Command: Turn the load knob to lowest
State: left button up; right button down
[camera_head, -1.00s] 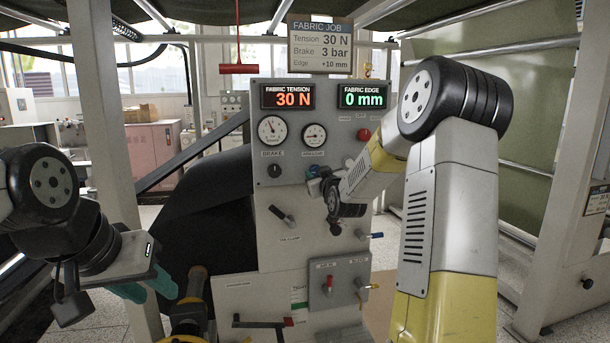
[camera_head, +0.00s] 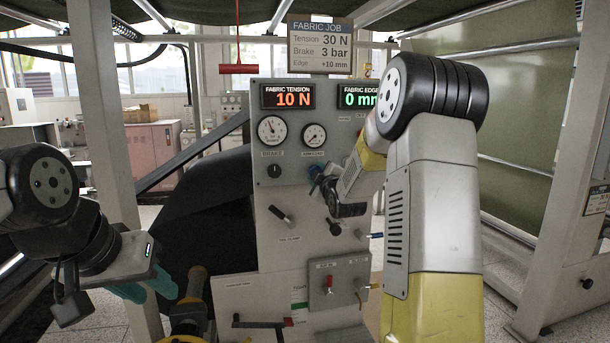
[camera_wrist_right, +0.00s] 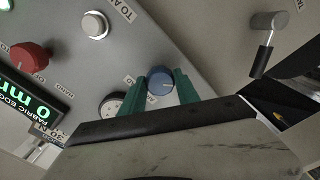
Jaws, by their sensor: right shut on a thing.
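The blue knob (camera_wrist_right: 160,80) on the upright grey panel (camera_head: 262,200) shows clearly in the right wrist view. I take it for the load knob, as it sits below the right-hand gauge (camera_head: 314,135). The green fingers of my right gripper (camera_wrist_right: 161,88) are on both sides of it and shut on it. In the head view, my right wrist hides most of the knob. The fabric tension display (camera_head: 288,96) reads 10 N. My left gripper (camera_head: 146,289) is at the lower left, open and empty, away from the panel.
A black brake knob (camera_head: 274,171) and a lever (camera_head: 281,216) are on the panel's left side. A red knob (camera_wrist_right: 28,58) and a white button (camera_wrist_right: 95,25) are near my right gripper. A job sign (camera_head: 321,45) stands above. A yellow-black post (camera_head: 190,310) is near my left gripper.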

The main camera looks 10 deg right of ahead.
jog(key=shift+f+n, duration=0.1)
jog(key=shift+n, duration=0.4)
jog(key=c, duration=0.9)
grip_release()
jog(key=shift+s, duration=0.1)
jog(key=s, duration=0.7)
jog(key=shift+s+d, duration=0.15)
jog(key=shift+s, duration=0.2)
